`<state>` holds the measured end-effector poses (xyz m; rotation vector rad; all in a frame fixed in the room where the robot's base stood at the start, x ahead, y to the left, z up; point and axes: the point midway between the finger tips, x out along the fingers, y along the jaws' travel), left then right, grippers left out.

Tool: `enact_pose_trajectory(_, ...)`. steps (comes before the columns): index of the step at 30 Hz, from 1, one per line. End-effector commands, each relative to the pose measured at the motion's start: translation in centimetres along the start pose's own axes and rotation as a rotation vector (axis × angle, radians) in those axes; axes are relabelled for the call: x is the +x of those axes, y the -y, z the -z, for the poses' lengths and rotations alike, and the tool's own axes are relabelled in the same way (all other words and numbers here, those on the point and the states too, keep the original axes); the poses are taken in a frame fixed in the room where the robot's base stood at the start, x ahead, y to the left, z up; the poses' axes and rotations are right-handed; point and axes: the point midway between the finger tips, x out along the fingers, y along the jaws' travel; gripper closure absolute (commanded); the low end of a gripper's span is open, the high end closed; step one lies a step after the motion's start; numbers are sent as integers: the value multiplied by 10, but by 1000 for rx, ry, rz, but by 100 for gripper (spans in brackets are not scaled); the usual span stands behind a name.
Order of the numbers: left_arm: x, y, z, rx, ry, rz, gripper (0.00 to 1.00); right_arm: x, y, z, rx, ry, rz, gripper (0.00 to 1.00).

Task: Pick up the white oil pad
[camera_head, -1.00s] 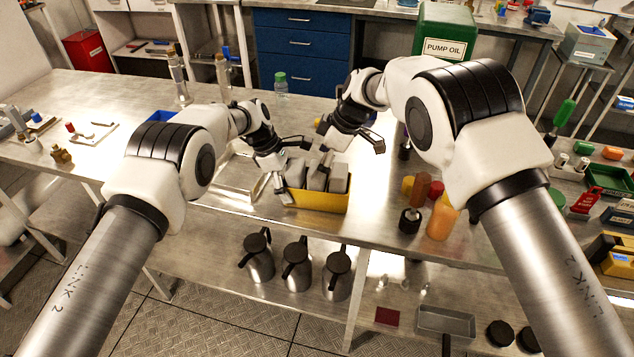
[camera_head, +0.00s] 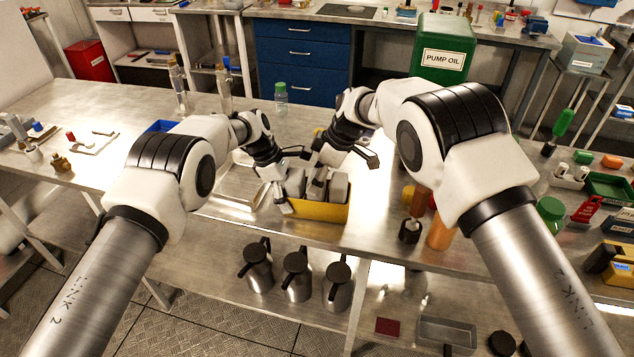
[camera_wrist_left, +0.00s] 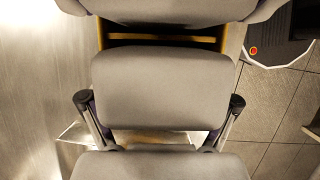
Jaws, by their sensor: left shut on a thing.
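Several pale grey-white pads stand on edge in a yellow bin (camera_head: 320,212) on the metal bench in the head view. My left gripper (camera_head: 291,180) reaches down into the bin's left part and is shut on a pad (camera_head: 295,184). In the left wrist view, its two fingers (camera_wrist_left: 160,103) lie at the left and right sides of a pad (camera_wrist_left: 160,88), with other pads in front and behind. I cannot tell whether the held pad is clear of the bin floor. My right gripper (camera_head: 345,163) hangs just above the bin's right side, its fingers spread apart.
Orange and brown bottles (camera_head: 440,232) and a black-capped item (camera_head: 410,231) stand right of the bin. A clear green-capped bottle (camera_head: 281,98) stands behind. A green pump oil can (camera_head: 443,52) is at the back. Metal jugs (camera_head: 297,275) sit on the lower shelf.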

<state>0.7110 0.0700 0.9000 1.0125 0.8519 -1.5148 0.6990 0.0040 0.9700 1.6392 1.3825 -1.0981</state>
Motion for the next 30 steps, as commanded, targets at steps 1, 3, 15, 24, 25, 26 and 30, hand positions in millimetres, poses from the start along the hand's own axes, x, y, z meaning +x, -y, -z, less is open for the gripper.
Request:
enact_pose_trajectory(1,2,1,1,-1,-1,2,49,-7,-1,3,-1,-1,-2,56)
enact_pose_trajectory(3,2,1,1,-1,-1,2,49,-21,-1,9,-2,-2,-5,56)
enact_pose_trajectory(15,2,1,1,-1,-1,2,49,-76,-1,-8,-3,-305,-6,60)
enact_pose_trajectory(24,2,1,1,-1,-1,2,49,-141,-1,-20,4,-305,-1,60)
enact_pose_trajectory(25,2,1,1,-1,-1,1,49,-144,-1,-27,4,-305,-1,60)
enact_pose_trajectory(26,2,1,1,-1,-1,1,49,-147,0,-34,3,-305,-1,60)
enact_pose_trajectory(30,1,0,1,0,-1,1,49,-164,-1,-73,4,-306,-3,60)
